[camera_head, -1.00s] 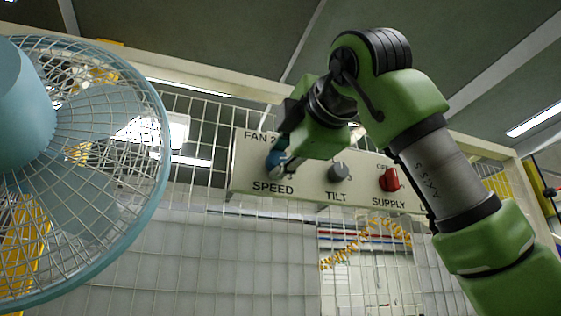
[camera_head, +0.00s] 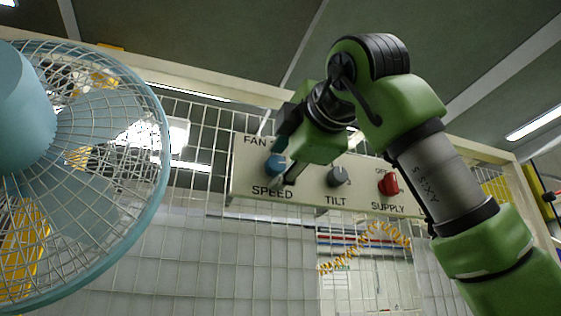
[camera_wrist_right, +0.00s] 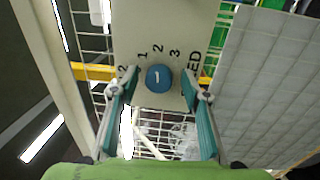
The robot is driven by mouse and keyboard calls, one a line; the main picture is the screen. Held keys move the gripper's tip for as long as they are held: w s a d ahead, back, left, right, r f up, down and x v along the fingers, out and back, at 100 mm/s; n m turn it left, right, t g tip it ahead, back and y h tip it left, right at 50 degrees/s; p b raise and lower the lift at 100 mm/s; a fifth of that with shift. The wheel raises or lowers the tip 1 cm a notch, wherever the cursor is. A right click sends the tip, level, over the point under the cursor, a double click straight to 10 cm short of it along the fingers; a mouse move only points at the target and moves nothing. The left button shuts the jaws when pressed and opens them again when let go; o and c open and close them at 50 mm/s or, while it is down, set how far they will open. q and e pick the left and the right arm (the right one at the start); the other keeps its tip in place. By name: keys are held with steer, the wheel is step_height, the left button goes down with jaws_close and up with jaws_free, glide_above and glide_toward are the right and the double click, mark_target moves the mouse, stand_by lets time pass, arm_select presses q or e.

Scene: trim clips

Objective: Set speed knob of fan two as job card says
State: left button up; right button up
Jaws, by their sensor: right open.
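The blue speed knob (camera_head: 275,163) is on the pale fan two panel (camera_head: 240,180), above the word SPEED. In the right wrist view the knob (camera_wrist_right: 159,78) has a short white mark, with 1, 2 and 3 printed around it; I cannot tell which number the mark points to. My right gripper (camera_wrist_right: 160,94) is open, its two fingers on either side of the knob with gaps, not gripping it. In the head view my right gripper (camera_head: 284,170) partly covers the knob area. My left gripper is not in view. No readable job card shows.
A pale blue caged fan (camera_head: 100,150) fills the left. White wire mesh (camera_head: 180,225) stands around and below the panel.

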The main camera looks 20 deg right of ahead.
steer(key=s+f, duration=0.1)
steer(key=s, duration=1.1)
steer(key=shift+d, duration=0.3)
